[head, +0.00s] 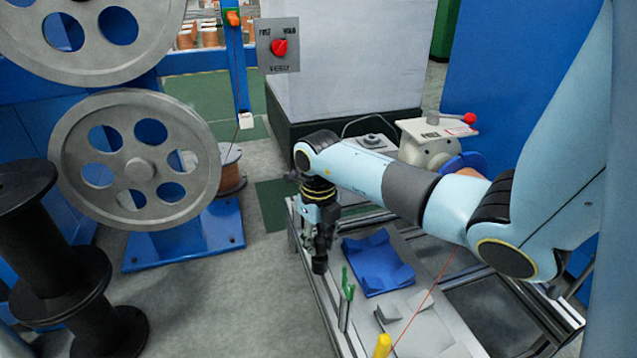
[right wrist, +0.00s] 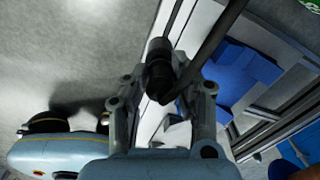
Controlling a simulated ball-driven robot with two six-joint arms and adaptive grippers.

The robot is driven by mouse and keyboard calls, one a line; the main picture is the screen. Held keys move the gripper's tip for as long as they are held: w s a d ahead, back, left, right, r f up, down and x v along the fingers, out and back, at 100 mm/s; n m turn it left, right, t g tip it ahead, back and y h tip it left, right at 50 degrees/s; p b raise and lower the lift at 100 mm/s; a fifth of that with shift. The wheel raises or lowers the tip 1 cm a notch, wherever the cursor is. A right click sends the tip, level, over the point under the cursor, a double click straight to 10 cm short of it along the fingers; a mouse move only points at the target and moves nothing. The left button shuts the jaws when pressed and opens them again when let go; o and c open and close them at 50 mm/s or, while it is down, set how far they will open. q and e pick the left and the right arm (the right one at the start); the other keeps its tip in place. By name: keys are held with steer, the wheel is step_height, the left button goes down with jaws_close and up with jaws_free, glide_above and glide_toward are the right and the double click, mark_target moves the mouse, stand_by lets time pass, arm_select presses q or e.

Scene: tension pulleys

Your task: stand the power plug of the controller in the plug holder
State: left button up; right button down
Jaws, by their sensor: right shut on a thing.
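My right gripper (head: 319,243) points down over the left edge of the metal-framed bench, shut on the black power plug (head: 320,265). In the right wrist view the plug (right wrist: 160,72) is a dark cylinder between the two fingers (right wrist: 163,95), with a thick black cable (right wrist: 212,42) running up and right beside it. A green two-pronged fork on a post (head: 347,284) stands to the right of and nearer than the plug, apart from it. I cannot tell which part is the plug holder. My left gripper is not in view.
A blue tray (head: 378,264) lies on the bench right of the gripper. A yellow-topped post (head: 383,345) with a thin red line stands at the front. A grey machine with a red-knobbed lever (head: 437,128) is behind. Large grey pulleys (head: 135,158) and black spools (head: 55,255) stand left.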

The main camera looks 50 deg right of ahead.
stand_by(0.3)
steer(key=shift+f, duration=0.1)
steer(key=shift+f+b, duration=0.5)
steer(key=shift+f, duration=0.2)
stand_by(0.3)
steer(key=c, duration=1)
jaws_free()
